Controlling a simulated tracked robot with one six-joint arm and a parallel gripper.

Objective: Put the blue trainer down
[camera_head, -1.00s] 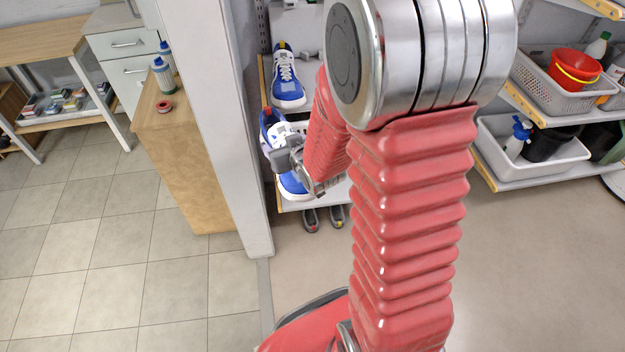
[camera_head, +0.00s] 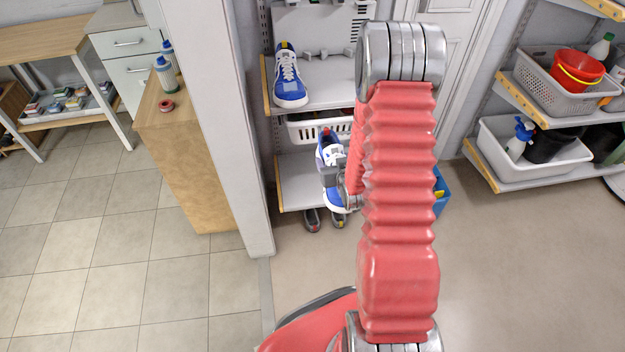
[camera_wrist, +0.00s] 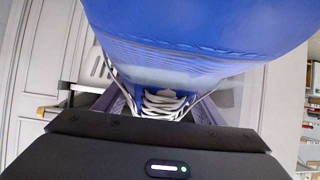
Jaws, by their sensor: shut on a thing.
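My gripper (camera_head: 336,170) is shut on a blue trainer (camera_head: 334,201) with white parts and laces. It holds the trainer in front of the shelf rack, at the height of the lower shelf (camera_head: 296,190) in the picture. I cannot tell how far it is from that shelf. In the wrist view the blue trainer (camera_wrist: 195,25) fills the top, with its white laces between the jaws. My arm hides part of the trainer's right side in the head view. A matching blue trainer (camera_head: 289,80) stands on the upper shelf (camera_head: 335,88).
A white basket (camera_head: 306,131) sits between the two shelves. Grey shoes (camera_head: 313,220) lie on the floor below. A blue box (camera_head: 441,192) shows partly behind my arm. The lower shelf's left part looks bare. A pillar (camera_head: 235,130) stands left of the rack.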

